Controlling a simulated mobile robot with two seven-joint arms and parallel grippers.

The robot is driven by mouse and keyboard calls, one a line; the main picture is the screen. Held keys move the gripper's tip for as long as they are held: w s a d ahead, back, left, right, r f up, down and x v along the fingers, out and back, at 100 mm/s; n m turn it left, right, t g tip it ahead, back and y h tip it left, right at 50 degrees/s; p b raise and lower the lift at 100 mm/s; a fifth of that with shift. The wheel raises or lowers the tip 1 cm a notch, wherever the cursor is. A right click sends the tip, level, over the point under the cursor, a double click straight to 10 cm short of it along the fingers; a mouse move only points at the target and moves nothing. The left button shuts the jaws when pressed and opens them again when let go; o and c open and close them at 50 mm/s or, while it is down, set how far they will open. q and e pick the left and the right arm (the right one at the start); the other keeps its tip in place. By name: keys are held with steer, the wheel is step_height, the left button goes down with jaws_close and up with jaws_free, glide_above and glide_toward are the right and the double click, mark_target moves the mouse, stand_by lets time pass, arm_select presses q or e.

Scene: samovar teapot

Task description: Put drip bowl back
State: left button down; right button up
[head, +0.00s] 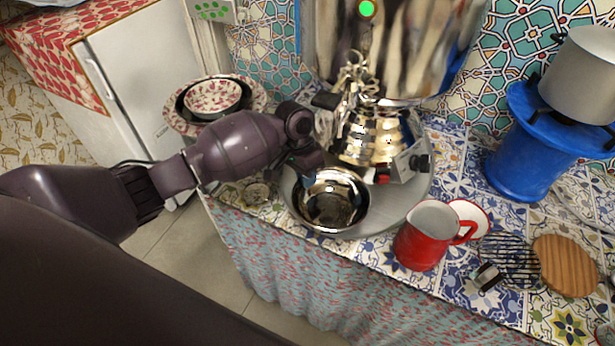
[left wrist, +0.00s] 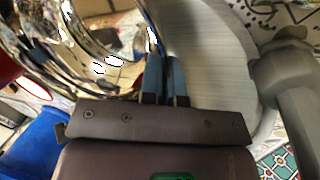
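The drip bowl (head: 338,205) is a shiny round metal bowl near the front left of the round grey tray (head: 408,200), in front of the samovar's base. My left gripper (head: 306,172) reaches in from the left to the bowl's rim. In the left wrist view the two blue-grey fingers (left wrist: 166,72) stand close together at the rim of the shiny bowl (left wrist: 85,50), which appears pinched between them. The samovar (head: 400,45) rises behind, with a metal base (head: 375,140). Whether the bowl touches the tray is hard to tell. My right gripper is not in view.
A red pitcher (head: 425,238) stands right of the bowl beside a saucer (head: 470,215). A wire rack (head: 512,258) and round wooden board (head: 565,265) lie farther right. A blue stand (head: 525,155) holds a grey pot (head: 585,75). Patterned bowls (head: 212,97) sit at back left.

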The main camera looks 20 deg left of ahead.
arm_select(q)
steer(key=c, duration=1.8)
jaws_free()
steer(key=o, duration=0.4)
steer(key=shift+o, duration=0.2)
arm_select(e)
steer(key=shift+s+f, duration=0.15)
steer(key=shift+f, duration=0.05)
arm_select(q)
steer(key=shift+a+r, duration=0.1)
steer(key=shift+r, duration=0.4)
steer(key=p+v, duration=0.2)
steer(key=v, duration=0.9)
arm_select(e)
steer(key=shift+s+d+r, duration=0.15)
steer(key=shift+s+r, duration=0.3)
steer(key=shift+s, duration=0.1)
arm_select(q)
steer(key=shift+r, duration=0.1)
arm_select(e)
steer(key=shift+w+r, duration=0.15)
